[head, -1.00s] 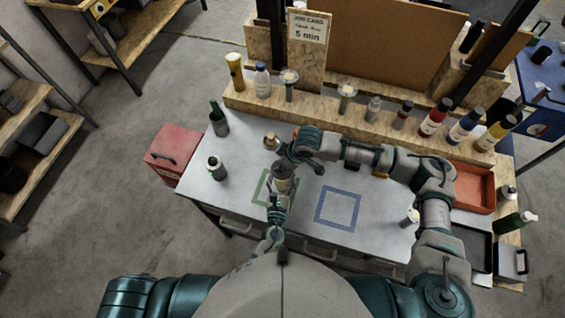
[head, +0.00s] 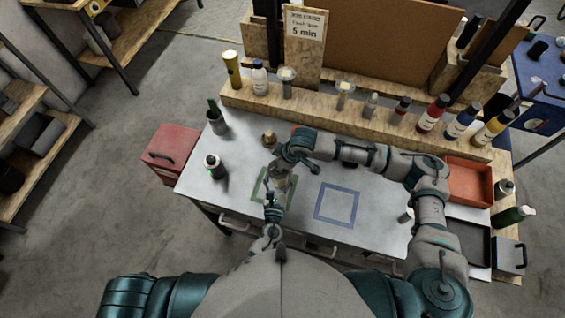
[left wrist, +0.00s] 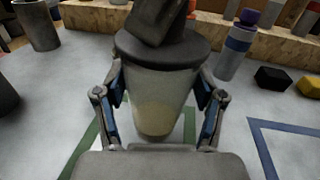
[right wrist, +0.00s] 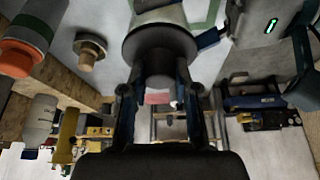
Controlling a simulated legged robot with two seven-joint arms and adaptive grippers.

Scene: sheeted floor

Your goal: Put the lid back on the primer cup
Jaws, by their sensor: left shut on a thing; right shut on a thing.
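The primer cup, a translucent cup (left wrist: 155,98) with a pale layer low inside, stands upright by the green tape square in the left wrist view. My left gripper (left wrist: 160,125) is shut around its sides; in the head view this gripper (head: 272,198) is partly hidden. The dark round lid (left wrist: 190,50) lies across the cup's mouth; I cannot tell whether it is fully seated. My right gripper (right wrist: 160,88) is shut on the lid's knob (right wrist: 160,66) from above. In the head view my right gripper (head: 284,168) hides most of the cup and lid.
A blue tape square (head: 319,202) to the right is empty. A wooden ledge (head: 325,112) with several bottles runs along the back.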

